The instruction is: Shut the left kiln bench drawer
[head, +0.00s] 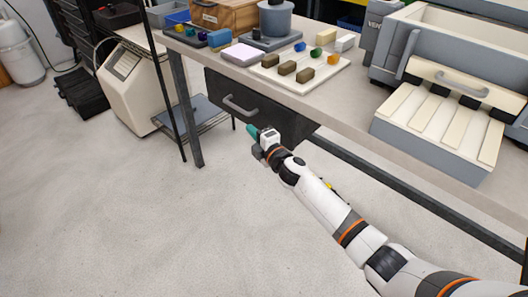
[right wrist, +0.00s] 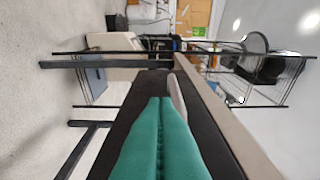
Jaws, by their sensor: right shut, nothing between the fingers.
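The left kiln bench drawer (head: 262,108) has a dark front with a curved grey handle (head: 238,108), under the left part of the bench. How far it stands out from the bench is hard to tell. My right gripper (head: 252,130) has teal fingertips and is shut and empty. It is just below and in front of the handle in the head view; contact cannot be told. In the right wrist view the closed teal fingers (right wrist: 161,140) lie before the dark drawer front, with the handle (right wrist: 177,95) beside their tips. My left gripper is not in view.
The bench top (head: 345,105) carries a pale board (head: 300,85) with small coloured pieces and a grey kiln (head: 430,140) at the right. A bench leg (head: 187,120) and a cream machine (head: 130,85) stand at the left. The floor in front is clear.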

